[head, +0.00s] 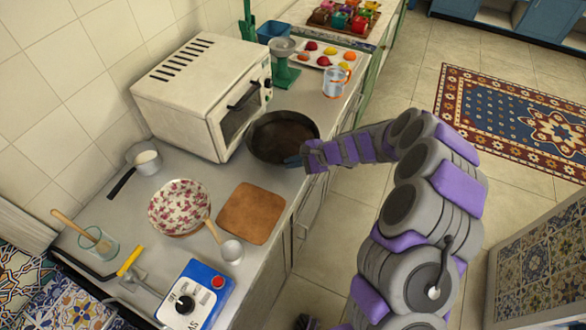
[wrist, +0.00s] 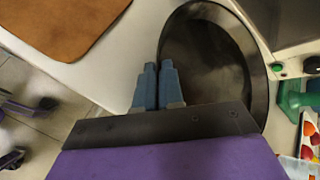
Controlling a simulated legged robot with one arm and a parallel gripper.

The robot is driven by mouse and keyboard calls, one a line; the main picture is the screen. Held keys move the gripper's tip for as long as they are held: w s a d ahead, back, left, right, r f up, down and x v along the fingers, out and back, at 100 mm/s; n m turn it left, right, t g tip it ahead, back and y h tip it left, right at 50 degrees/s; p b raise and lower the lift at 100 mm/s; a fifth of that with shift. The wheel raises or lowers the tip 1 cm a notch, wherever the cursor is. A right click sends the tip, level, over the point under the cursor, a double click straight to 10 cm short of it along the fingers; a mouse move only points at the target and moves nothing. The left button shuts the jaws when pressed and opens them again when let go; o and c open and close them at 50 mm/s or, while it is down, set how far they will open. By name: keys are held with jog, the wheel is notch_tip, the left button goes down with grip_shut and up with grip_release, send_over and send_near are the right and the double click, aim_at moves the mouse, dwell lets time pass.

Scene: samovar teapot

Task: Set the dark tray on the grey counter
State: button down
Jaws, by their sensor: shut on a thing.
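The dark tray (head: 283,138) is round with a raised rim, over the grey counter (head: 180,240) just right of the toaster oven. It also shows in the wrist view (wrist: 212,62), where its near rim runs at the blue fingers. My gripper (head: 294,161) is at the tray's near right rim. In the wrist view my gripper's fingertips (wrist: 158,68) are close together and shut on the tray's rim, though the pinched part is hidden. The tray looks nearly level. I cannot tell whether its underside touches the counter.
The white toaster oven (head: 200,95) stands close behind the tray. A brown board (head: 251,213) and a patterned bowl (head: 180,206) lie nearer on the counter. A green scale (head: 284,66), a glass mug (head: 336,81) and a tray of colourful items (head: 318,53) stand beyond.

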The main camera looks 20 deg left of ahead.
aim_at(293, 175)
notch_tip(293, 175, down, 4)
jog(key=shift+w+r+b, duration=0.1)
jog(key=shift+b, duration=0.6)
jog(key=c, duration=1.5)
grip_release()
jog(key=shift+r, duration=0.1)
jog(key=shift+c, duration=0.2)
jog(key=p+v, duration=0.2)
jog(key=v, duration=1)
jog(key=shift+p, duration=0.4)
